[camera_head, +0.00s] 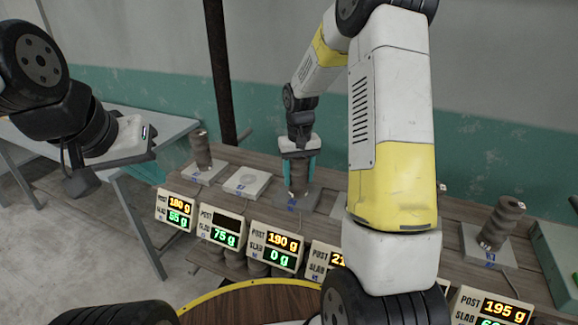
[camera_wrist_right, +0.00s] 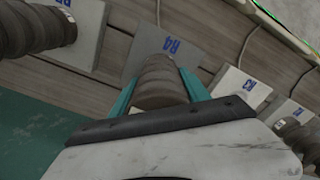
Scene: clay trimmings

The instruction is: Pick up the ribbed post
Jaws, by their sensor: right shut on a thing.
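A brown-grey ribbed post (camera_head: 298,180) stands upright between the teal fingers of my right gripper (camera_head: 298,172), which is shut on it from above. The right wrist view shows the same post (camera_wrist_right: 160,85) between the fingers, by a grey slab marked R4 (camera_wrist_right: 150,48). I cannot tell whether the post's base touches that slab. Other ribbed posts stand on slabs at the left (camera_head: 203,150) and at the right (camera_head: 501,222) of the bench. My left gripper (camera_head: 148,142) is at the left, away from the posts; its fingers are not clear.
The wooden bench (camera_head: 235,158) carries an empty pale slab (camera_head: 247,182). Several display signs, one reading 190 g and 0 g (camera_head: 275,246), line its front. A dark upright pole (camera_head: 219,70) stands behind. A grey table (camera_head: 150,125) is at the left. My right arm hides part of the bench.

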